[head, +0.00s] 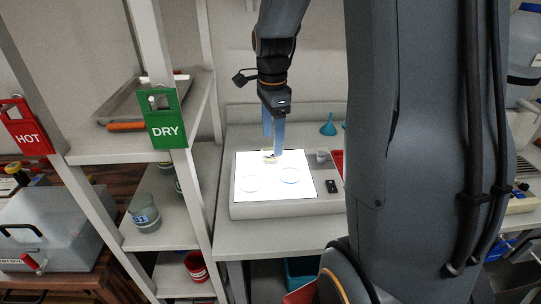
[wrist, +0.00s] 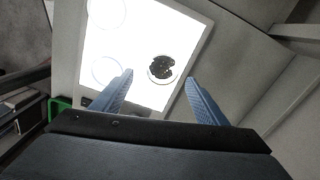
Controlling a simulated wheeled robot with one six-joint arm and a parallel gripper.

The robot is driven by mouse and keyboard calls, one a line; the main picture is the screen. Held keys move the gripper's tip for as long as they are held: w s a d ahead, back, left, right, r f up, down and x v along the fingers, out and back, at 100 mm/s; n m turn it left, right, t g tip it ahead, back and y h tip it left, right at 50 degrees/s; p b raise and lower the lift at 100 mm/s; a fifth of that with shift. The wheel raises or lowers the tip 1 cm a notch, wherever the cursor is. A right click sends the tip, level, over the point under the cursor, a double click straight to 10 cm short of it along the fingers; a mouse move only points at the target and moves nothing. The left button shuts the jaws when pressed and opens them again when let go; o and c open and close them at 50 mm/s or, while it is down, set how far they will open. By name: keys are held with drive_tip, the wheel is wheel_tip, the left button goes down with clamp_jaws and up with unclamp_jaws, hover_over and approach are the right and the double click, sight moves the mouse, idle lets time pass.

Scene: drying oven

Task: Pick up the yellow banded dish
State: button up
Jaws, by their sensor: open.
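A round dish (head: 270,157) with a yellowish look lies at the back of the bright light panel, below my gripper (head: 272,148). The wrist view shows a clear dish with dark, clumped contents (wrist: 162,69) at this place; its band colour is too small to tell there. My gripper (wrist: 159,76) is open and empty, its two blue fingers pointing down, one to each side of the dish in the wrist view. I cannot tell the exact height of the fingertips above it.
Two other clear dishes, one at left (head: 250,184) and one blue-rimmed at right (head: 290,175), lie on the light panel (head: 300,192). A small cup (head: 322,156) and a black device (head: 332,186) stand to the right. Shelves with a green DRY sign (head: 166,130) stand left.

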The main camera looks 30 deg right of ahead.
sight(270, 152)
drive_tip(key=shift+w+a+f+p, duration=0.15)
drive_tip(key=shift+f+p, duration=0.15)
drive_tip(key=shift+f, duration=0.75)
drive_tip(key=shift+w+a+f+p, duration=0.1)
drive_tip(key=shift+f+p, duration=0.15)
drive_tip(key=shift+f, duration=0.8)
drive_tip(key=c, duration=1.1)
